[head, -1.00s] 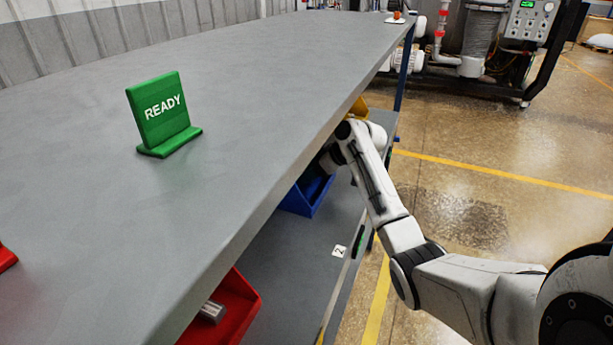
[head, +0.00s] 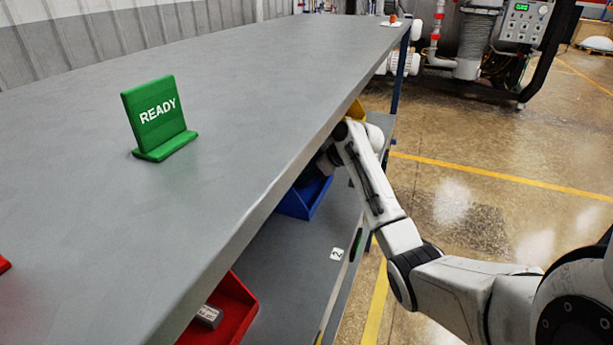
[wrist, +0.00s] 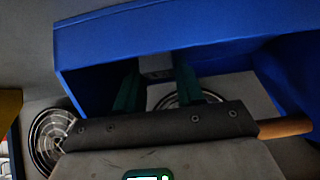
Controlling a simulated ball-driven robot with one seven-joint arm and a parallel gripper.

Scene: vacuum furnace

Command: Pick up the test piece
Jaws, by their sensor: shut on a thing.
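In the wrist view, my gripper (wrist: 157,82) reaches into a blue bin (wrist: 150,32), with its two dark green fingers on either side of a small grey block (wrist: 157,68), which I take as the test piece. The fingers are closed on it; the block's lower part is dim and partly hidden. In the head view, the gripper and held block are hidden under the bench top, at the blue bin (head: 304,202) on the lower shelf.
The bench top (head: 230,130) overhangs my forearm. It carries a green READY sign (head: 156,118). On the shelf below, a red bin (head: 240,308) holds another grey block (head: 209,316). A yellow bin (head: 357,110) is beyond the blue one. The floor at right is clear.

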